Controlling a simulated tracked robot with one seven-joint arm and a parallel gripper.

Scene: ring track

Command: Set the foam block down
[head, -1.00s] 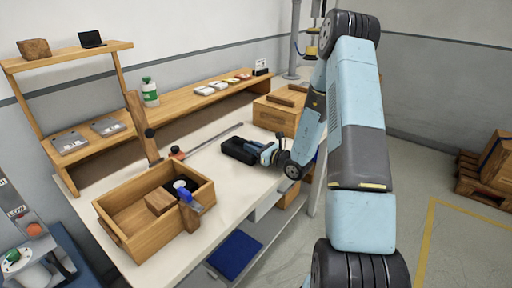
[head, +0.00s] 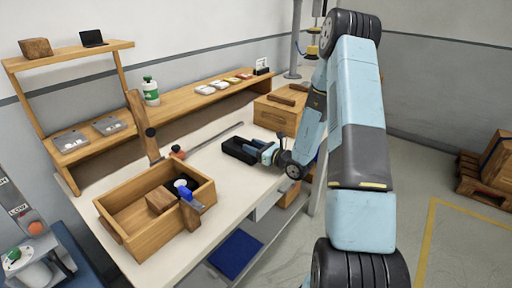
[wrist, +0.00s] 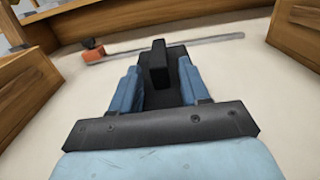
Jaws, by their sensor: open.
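The black foam block (head: 234,148) rests on the pale bench top, towards the bench's right side. My gripper (head: 255,151) is low over the bench at the block's right end. In the wrist view the block (wrist: 158,63) shows dark between and beyond the two blue fingers of my gripper (wrist: 160,88). The fingers are apart, one on each side of it. I cannot tell whether either finger still touches it. The near part of the block is hidden by my gripper's dark front bar.
A wooden tray (head: 121,214) holding a block and a blue-topped item stands at the front left. A wooden box (head: 276,116) stands behind my gripper. A long thin rod and an orange-red clamp (wrist: 93,49) lie beyond the block. Bare bench lies around the block.

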